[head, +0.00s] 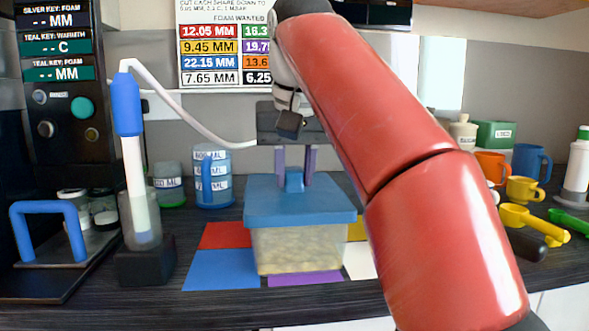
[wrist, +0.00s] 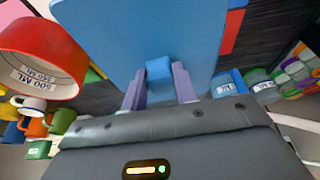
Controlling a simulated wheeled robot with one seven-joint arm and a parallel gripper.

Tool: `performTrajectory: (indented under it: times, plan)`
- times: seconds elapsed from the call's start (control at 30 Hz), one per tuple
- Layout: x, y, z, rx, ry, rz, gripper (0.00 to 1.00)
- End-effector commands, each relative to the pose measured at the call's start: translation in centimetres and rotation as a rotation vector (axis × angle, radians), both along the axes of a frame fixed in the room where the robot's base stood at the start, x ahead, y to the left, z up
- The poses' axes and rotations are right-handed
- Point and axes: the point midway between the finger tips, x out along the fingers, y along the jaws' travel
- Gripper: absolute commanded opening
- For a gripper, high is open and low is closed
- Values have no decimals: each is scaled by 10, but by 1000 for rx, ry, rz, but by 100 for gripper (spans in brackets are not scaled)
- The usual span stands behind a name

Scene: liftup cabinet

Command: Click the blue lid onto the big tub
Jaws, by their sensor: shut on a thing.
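The blue lid (head: 300,206) lies over the top of the big clear tub (head: 298,250), which holds pale contents. The lid looks about level in the head view; whether it is clicked down cannot be told. My gripper (head: 294,182) is above the lid, its two purple fingers shut on the blue knob at the lid's middle. In the wrist view the lid (wrist: 140,35) fills the upper middle, with the knob (wrist: 159,75) between the fingertips. The tub is hidden there by the lid.
Coloured mats (head: 222,270) lie under and around the tub. A frother-like stand (head: 145,262) and a blue measuring cup (head: 212,178) are at the left. Mugs (head: 522,190) and a yellow scoop (head: 535,222) are at the right. My arm covers the counter right of the tub.

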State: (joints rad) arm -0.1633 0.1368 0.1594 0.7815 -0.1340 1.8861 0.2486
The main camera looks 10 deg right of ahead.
Motion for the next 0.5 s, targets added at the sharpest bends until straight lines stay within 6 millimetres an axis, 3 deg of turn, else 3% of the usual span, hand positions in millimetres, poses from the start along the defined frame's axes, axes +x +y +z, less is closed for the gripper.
performTrajectory:
  times: [0.3,0.33,0.5]
  plan:
    - [0,0,-6,0,0,0,0]
    - [0,0,-6,0,0,0,30]
    - [0,0,-6,0,0,0,52]
